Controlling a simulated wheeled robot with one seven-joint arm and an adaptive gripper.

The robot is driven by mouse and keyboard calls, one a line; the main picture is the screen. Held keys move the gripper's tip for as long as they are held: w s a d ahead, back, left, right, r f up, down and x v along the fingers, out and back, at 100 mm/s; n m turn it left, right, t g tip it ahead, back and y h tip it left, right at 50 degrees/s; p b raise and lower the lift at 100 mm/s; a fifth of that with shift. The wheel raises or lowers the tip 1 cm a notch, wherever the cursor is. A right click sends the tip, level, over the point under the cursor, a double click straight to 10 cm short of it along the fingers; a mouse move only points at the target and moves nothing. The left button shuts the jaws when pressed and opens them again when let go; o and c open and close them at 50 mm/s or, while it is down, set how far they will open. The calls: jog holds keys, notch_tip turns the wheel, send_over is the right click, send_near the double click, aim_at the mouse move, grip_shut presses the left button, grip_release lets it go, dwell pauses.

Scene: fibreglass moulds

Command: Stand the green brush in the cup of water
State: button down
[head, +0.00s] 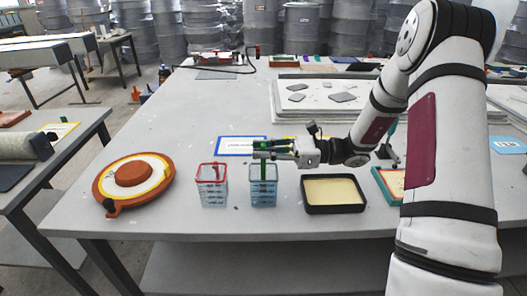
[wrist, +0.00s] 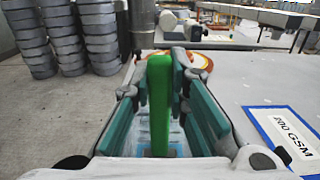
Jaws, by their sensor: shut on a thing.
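The green brush (wrist: 160,105) is upright between the two finger pads of my gripper (head: 262,150), which is shut on it. In the head view, the gripper is directly above a clear cup with a blue rim (head: 263,193). The lower part of the brush (head: 263,172) reaches down inside this cup, below the rim. Bluish contents show in the cup, but I cannot tell if the brush touches the bottom. The fingers hide much of the upper brush in the head view.
A black tray with cream contents (head: 333,194) is close on the right. A round orange mould (head: 134,182) lies farther left. A blue-framed label (head: 241,145) lies behind the cups.

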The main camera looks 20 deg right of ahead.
jog(key=shift+f, duration=0.1)
jog(key=c, duration=1.6)
grip_release()
jog(key=shift+o, duration=0.2)
